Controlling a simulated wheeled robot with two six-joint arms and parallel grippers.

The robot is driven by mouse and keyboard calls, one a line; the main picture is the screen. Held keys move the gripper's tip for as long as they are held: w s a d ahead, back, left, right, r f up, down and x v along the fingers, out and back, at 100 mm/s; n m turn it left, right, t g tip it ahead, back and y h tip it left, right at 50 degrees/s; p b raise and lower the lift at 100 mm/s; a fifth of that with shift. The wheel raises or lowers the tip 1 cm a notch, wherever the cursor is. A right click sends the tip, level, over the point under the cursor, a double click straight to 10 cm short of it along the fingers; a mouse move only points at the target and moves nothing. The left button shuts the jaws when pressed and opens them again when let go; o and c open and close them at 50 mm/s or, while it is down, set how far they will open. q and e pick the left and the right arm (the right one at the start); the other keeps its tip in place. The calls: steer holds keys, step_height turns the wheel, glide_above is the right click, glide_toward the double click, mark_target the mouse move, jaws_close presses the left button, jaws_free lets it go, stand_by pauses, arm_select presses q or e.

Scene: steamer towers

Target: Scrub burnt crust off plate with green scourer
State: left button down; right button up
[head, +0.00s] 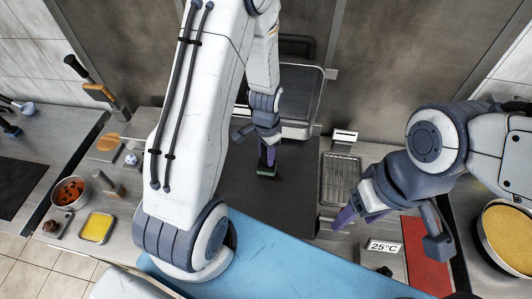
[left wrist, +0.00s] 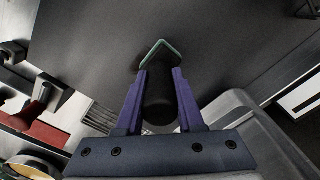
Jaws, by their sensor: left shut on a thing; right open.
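My left gripper (head: 267,152) is shut on the black handle of the green scourer (head: 267,171). The left wrist view shows the black handle (left wrist: 159,98) between the purple fingers, with the scourer's green edge (left wrist: 157,50) beyond the fingertips. The scourer is over the dark grey plate (head: 250,204); I cannot tell whether it touches it. Part of the plate is hidden behind my left arm. No burnt crust can be made out on its visible part. My right gripper (head: 358,217) is open and empty, to the right of the plate.
A metal tray (head: 341,180) lies right of the plate. A display reading 25°C (head: 384,247) and a red board (head: 428,262) are at the right. A yellow-filled pan (head: 508,236) stands far right. A blue surface (head: 270,262) runs along the front. Small containers (head: 97,227) stand at the left.

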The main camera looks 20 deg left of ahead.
arm_select(q)
steer(key=shift+f+b, duration=0.35)
steer(key=shift+f, duration=0.15)
stand_by(0.6)
steer(key=shift+d, duration=0.1)
steer(key=shift+w+d+r, duration=0.1)
steer(key=shift+w+d, duration=0.1)
steer(key=shift+d, duration=0.55)
steer(key=shift+w+d+f, duration=0.1)
steer(key=shift+w+d, duration=0.15)
steer(key=shift+d, duration=0.5)
steer(key=shift+w+d+r, duration=0.1)
steer(key=shift+w+d, duration=0.1)
steer(key=shift+d, duration=0.55)
steer(key=shift+s+a, duration=0.25)
steer(key=shift+a, duration=0.55)
steer(key=shift+s+a, duration=0.25)
steer(key=shift+a, duration=0.5)
steer(key=shift+s+a, duration=0.25)
steer(key=shift+a, duration=0.55)
steer(key=shift+d, duration=0.1)
steer(key=shift+w+d+p, duration=0.1)
steer(key=shift+w+d, duration=0.15)
steer(key=shift+d, duration=0.5)
steer(key=shift+w+d+p, duration=0.15)
steer(key=shift+w+d, duration=0.05)
steer(key=shift+d, duration=0.55)
steer(key=shift+w+d+p, duration=0.1)
steer(key=shift+w+d, duration=0.15)
steer(key=shift+d, duration=0.5)
